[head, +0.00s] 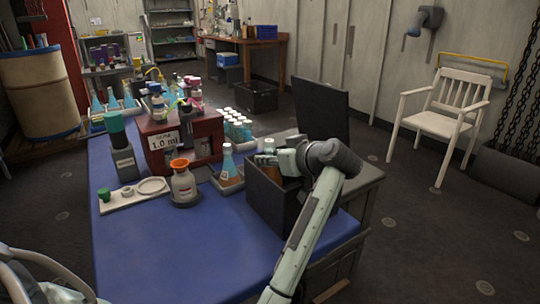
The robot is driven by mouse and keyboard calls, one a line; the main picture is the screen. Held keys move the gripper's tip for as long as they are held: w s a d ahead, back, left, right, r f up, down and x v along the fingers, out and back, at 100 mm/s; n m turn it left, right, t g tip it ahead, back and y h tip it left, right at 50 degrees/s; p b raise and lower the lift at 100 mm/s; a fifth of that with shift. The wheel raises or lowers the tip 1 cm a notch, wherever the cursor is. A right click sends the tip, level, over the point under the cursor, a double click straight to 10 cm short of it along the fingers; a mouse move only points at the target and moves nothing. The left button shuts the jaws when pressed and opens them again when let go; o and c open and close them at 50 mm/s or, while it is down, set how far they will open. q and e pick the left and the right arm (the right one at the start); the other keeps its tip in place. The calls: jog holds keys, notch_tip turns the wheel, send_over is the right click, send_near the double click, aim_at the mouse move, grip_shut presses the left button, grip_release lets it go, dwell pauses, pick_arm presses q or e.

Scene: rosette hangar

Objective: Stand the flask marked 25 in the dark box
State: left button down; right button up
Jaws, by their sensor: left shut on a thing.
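The dark box (270,208) stands open on the blue table top, at its right end, with a tall dark panel (320,112) rising behind it. My left gripper (277,159) is at the box's opening, shut on a flask with orange liquid (272,174). The flask looks upright; its lower part is hidden by the box's front wall, so I cannot tell whether it touches the floor of the box. Its mark is not readable. Another orange-liquid flask (229,172) stands on a small tray left of the box. My right gripper is not in view.
Several small capped vials (237,125) are behind. The blue table front (185,245) is clear.

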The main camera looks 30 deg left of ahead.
pick_arm(q)
jog(key=shift+f, duration=0.1)
jog(key=c, duration=1.5)
grip_release()
jog(key=shift+r, duration=0.35)
jog(key=v, duration=1.2)
jog(key=shift+r, duration=0.2)
